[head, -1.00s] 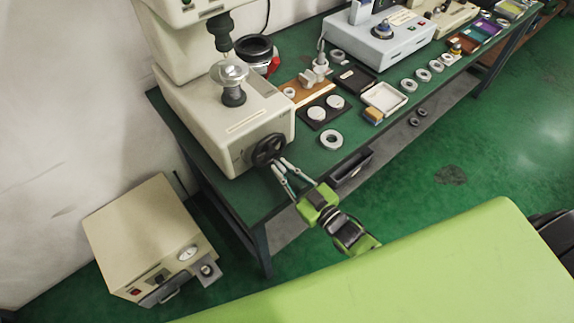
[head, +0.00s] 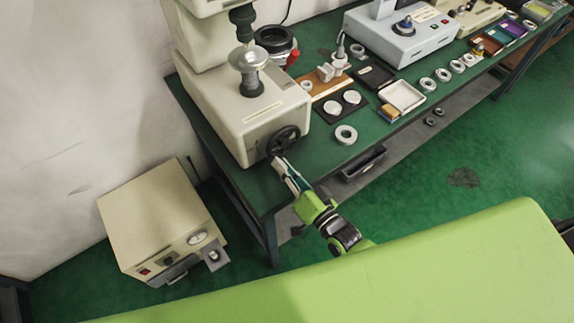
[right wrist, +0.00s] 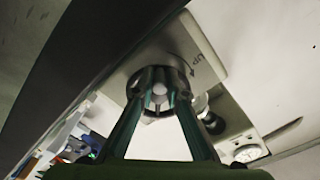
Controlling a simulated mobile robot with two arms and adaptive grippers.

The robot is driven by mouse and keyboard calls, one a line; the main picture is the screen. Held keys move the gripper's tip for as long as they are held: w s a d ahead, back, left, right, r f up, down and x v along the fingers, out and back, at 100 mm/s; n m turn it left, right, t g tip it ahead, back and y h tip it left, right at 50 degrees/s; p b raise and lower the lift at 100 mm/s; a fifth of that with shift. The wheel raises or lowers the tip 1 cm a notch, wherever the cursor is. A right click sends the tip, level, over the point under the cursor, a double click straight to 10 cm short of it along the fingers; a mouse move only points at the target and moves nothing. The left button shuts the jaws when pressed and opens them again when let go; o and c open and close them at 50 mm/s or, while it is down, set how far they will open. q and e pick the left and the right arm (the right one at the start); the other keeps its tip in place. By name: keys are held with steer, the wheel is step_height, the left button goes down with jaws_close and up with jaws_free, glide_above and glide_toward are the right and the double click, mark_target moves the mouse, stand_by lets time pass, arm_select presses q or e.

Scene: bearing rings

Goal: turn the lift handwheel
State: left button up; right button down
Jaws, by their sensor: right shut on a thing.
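The lift handwheel (head: 284,141) is a dark spoked wheel on the front of the cream machine (head: 240,112). My right gripper (head: 281,163) reaches it from the lower right, with its fingertips at the wheel's lower edge. In the right wrist view the two fingers run up to either side of the dark handwheel (right wrist: 158,92) with its grey hub, and they are shut on it. An "UP" mark with a curved arrow (right wrist: 192,62) shows on the housing beside it. The fingers hide part of the rim. My left gripper is out of view.
A green bench (head: 320,150) carries loose rings (head: 346,135), a dark pad with two white discs (head: 341,105), a white tray (head: 402,96) and a blue-grey instrument (head: 400,45). A beige box with a gauge (head: 160,220) stands on the floor at left.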

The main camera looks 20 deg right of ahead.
mark_target(270, 153)
steer(key=m, duration=0.1)
steer(key=a+r+m, duration=0.1)
steer(key=m, duration=0.1)
steer(key=r+m, duration=0.1)
steer(key=m, duration=0.1)
steer(key=shift+s+a, duration=0.15)
steer(key=shift+s, duration=0.1)
steer(key=shift+a+r+m, duration=0.1)
steer(key=shift+r+m, duration=0.35)
steer(key=shift+m, duration=0.55)
steer(key=shift+r+m, duration=0.4)
steer(key=shift+m, duration=0.6)
steer(key=c, duration=2)
jaws_free()
steer(key=shift+s+d+f, duration=0.1)
steer(key=shift+s+d, duration=0.15)
steer(key=shift+s, duration=0.25)
steer(key=v, duration=1.1)
